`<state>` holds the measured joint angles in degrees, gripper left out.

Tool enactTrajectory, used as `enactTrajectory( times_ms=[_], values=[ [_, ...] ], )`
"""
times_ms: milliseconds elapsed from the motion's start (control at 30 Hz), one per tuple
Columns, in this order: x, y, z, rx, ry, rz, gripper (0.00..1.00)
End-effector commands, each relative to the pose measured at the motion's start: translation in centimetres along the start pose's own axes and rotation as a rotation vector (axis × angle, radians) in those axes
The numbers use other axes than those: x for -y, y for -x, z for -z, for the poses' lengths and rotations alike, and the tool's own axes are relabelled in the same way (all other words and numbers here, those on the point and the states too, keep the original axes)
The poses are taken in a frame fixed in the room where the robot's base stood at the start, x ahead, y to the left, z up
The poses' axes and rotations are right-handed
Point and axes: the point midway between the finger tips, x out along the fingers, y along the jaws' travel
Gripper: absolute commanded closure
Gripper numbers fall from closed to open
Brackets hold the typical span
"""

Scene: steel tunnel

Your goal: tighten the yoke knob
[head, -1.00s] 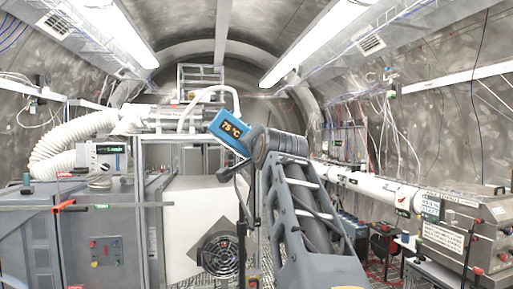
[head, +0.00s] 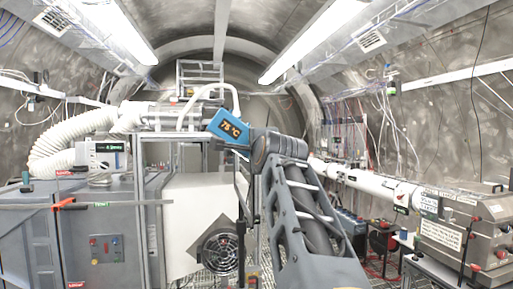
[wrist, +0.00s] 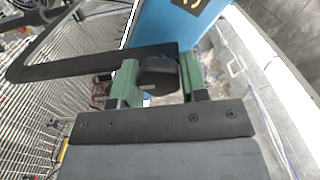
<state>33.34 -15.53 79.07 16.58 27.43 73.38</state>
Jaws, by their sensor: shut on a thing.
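In the wrist view, a round black knob (wrist: 158,76) sits between the two green fingers of my gripper (wrist: 160,78), which is shut on it. A flat black bar (wrist: 85,65), apparently part of the yoke, runs left from beside the knob and bends upward at its far end. The blue housing (wrist: 180,28) is just beyond the knob. In the head view, the same blue housing with an orange temperature readout (head: 231,128) is tilted at the end of my arm. The knob and fingers cannot be made out clearly there.
A white panel with a round fan (head: 220,252) stands behind and left of my arm. A grey cabinet (head: 95,245) is at left. A white beam pipe (head: 375,184) and a steel box (head: 455,230) line the right side. Grated floor shows between.

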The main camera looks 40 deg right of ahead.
Motion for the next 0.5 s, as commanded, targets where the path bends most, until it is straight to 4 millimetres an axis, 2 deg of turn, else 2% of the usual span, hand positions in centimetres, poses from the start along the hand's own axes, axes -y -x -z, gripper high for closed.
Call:
enactTrajectory(
  times_ms=[500],
  values=[
    [-0.04,-0.01,0.0,0.0,-0.033,-0.001,0.83]
  ],
)
